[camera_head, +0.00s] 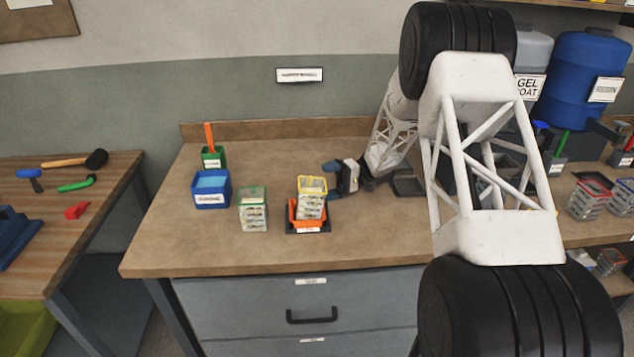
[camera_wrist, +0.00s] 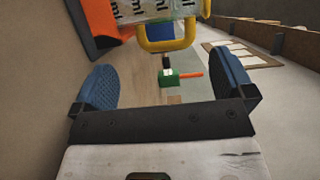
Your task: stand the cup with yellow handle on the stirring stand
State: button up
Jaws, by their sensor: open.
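The cup with yellow handle (camera_head: 312,186) is clear with printed markings and a yellow rim. It stands upright at an orange-and-black stand (camera_head: 295,223) with a white label, which looks like the stirring stand. The stand hides the cup's base. In the wrist view the yellow handle (camera_wrist: 166,45) shows ahead of my fingers, with part of the clear body (camera_wrist: 150,8) above it. My gripper (camera_head: 333,181) is just right of the cup, at about its height. Its blue fingers (camera_wrist: 165,88) are wide apart with nothing between them, and clear of the handle.
A clear cup with a green rim (camera_head: 253,212) stands left of the stand. Behind it are a blue container (camera_head: 210,192) and a green holder (camera_head: 213,158) with an orange upright tool. The bench front (camera_head: 220,255) is clear. A dark tray (camera_head: 408,186) lies right of my gripper.

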jog(key=shift+w+d+r, duration=0.3)
jog(key=shift+d+r, duration=0.05)
jog(key=shift+d, duration=0.2)
jog(key=shift+w+d+r, duration=0.3)
jog(key=shift+d+r, duration=0.05)
jog(key=shift+d, duration=0.15)
jog(key=shift+r, duration=0.15)
